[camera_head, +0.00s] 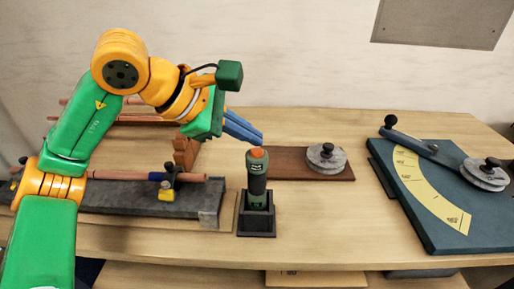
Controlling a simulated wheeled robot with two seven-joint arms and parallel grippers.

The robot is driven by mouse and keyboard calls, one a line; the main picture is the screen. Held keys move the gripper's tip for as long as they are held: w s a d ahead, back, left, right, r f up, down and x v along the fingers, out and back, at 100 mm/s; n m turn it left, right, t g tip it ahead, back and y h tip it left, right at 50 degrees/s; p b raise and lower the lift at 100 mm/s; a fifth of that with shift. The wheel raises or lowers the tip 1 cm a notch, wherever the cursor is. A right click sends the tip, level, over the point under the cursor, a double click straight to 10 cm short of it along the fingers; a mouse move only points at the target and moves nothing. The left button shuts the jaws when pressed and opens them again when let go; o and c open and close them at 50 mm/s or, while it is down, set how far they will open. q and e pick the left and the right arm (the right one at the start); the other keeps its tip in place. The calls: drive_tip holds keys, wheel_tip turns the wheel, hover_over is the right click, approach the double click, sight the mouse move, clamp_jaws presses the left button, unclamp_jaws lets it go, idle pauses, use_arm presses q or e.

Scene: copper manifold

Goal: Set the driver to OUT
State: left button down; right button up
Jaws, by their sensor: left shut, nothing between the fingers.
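The driver (257,178) is dark green with an orange top. It stands upright in a black square holder (257,221) at the front middle of the table. Small markings on its body are too small to read, so its setting cannot be told. My left gripper (258,139) comes in from the left, with its blue fingers pointing down and right. The fingers are shut and empty, just above and behind the orange top in the picture. Whether they touch it cannot be told. My right gripper is not in view.
A grey fixture (130,198) holding a copper pipe (125,175) lies at left. A brown board (288,165) with grey discs (326,158) is behind the driver. A blue bending plate (425,215) with a yellow scale (428,190) fills the right. Bare table (330,225) lies between.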

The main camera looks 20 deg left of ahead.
sight(250, 155)
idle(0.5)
use_arm(q)
drive_tip(key=shift+f+b, duration=0.4)
drive_tip(key=shift+f, duration=0.15)
drive_tip(key=shift+r+p, duration=0.45)
drive_tip(key=shift+r, duration=0.1)
wheel_tip(250, 155, up, 6)
drive_tip(key=p, duration=0.5)
drive_tip(key=shift+p, duration=0.3)
